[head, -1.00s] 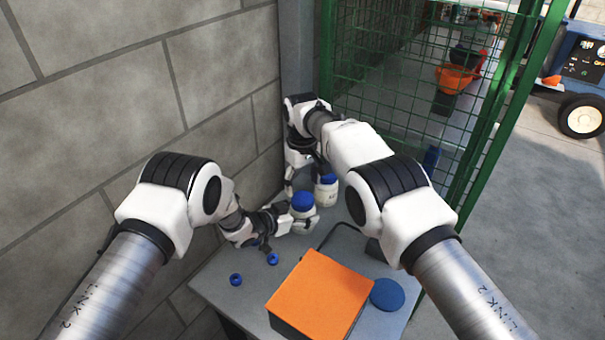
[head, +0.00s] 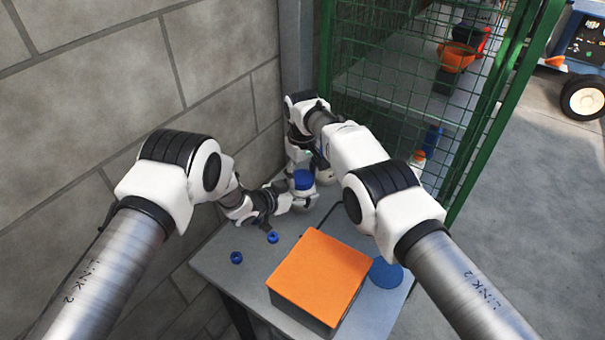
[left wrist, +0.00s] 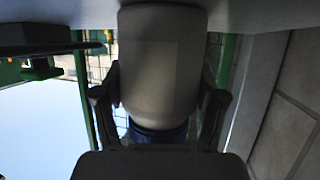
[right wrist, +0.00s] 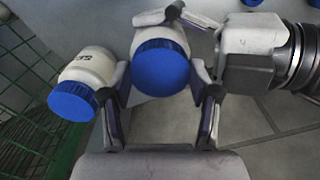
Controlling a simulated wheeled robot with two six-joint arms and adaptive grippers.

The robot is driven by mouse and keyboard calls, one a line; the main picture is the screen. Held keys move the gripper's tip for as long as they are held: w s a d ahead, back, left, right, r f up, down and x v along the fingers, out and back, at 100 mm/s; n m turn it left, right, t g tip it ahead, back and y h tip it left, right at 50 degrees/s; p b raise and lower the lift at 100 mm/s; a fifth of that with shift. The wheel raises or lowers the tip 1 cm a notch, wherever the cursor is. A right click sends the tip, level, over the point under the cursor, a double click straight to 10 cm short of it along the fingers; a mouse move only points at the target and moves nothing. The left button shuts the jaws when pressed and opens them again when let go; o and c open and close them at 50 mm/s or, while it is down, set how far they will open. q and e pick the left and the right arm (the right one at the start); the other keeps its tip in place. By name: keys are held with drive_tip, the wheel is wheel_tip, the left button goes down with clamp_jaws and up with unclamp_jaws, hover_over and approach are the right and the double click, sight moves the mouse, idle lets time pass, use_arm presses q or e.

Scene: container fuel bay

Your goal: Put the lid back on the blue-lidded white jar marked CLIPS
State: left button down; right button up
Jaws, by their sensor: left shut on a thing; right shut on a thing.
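A white jar with a blue lid (head: 303,180) stands near the wall end of the grey table. My left gripper (head: 296,203) is shut on the white jar body (left wrist: 162,65), which fills the middle of the left wrist view. My right gripper (right wrist: 160,100) is shut on the blue lid (right wrist: 160,68) from above. The lid sits at the jar's mouth; I cannot tell whether it is fully seated. No lettering shows on this jar. A second white jar (right wrist: 92,66) with a blue lid stands beside it, its dark lettering only partly readable.
An orange-topped box (head: 318,264) sits mid-table, with a flat blue disc (head: 386,273) at its right. A block wall (head: 130,80) bounds the left, a green mesh cage (head: 400,100) the right.

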drive_tip(key=o, duration=1.4)
drive_tip(key=shift+c, duration=0.2)
use_arm(q)
unclamp_jaws()
use_arm(e)
wheel_tip(320, 180, up, 12)
use_arm(q)
drive_tip(key=v, duration=1.2)
